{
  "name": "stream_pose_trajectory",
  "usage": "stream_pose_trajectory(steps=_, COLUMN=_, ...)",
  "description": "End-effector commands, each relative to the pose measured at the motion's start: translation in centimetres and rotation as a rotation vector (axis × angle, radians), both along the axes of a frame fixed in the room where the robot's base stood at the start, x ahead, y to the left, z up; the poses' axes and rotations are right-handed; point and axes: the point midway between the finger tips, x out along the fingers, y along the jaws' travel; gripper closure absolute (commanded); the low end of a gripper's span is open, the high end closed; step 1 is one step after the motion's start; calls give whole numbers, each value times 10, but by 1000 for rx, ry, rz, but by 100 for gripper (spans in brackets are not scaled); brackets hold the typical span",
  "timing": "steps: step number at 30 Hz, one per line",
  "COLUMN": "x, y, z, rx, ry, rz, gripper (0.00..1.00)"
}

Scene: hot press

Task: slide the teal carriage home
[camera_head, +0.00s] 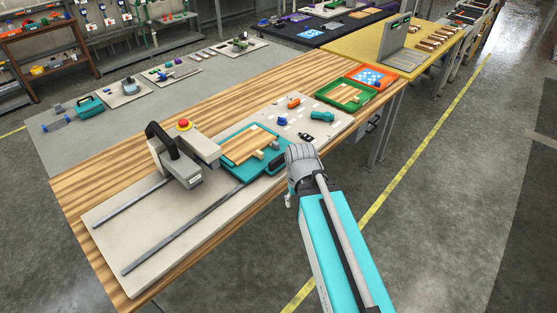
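The teal carriage (228,138) sits at the far right end of two dark rails (150,190) on a pale base plate. A light wooden board lies on the carriage, with small wooden blocks near its right edge. The press head (182,170), with a black handle, stands just left of the carriage. My gripper (283,163) is at the carriage's right front corner, low near the table. My grey wrist hides much of it, so I cannot see whether the fingers touch the carriage or are open.
A red button (184,124) tops a grey box behind the press. A pale board (335,128) with small parts lies right of the carriage, with green (366,101) and orange (388,80) trays beyond. The rails left of the press are clear.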

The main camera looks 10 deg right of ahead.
Motion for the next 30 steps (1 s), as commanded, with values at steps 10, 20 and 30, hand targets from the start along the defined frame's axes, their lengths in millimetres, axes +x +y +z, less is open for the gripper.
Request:
stream_pose_trajectory(steps=10, x=75, y=8, z=13, rx=0, ry=0, rz=-197, gripper=34)
stream_pose_trajectory(steps=20, x=211, y=7, z=35, rx=0, ry=-1, rz=-628, gripper=34)
stream_pose_trajectory(steps=30, x=287, y=7, z=46, rx=0, ry=-1, rz=-914, gripper=34)
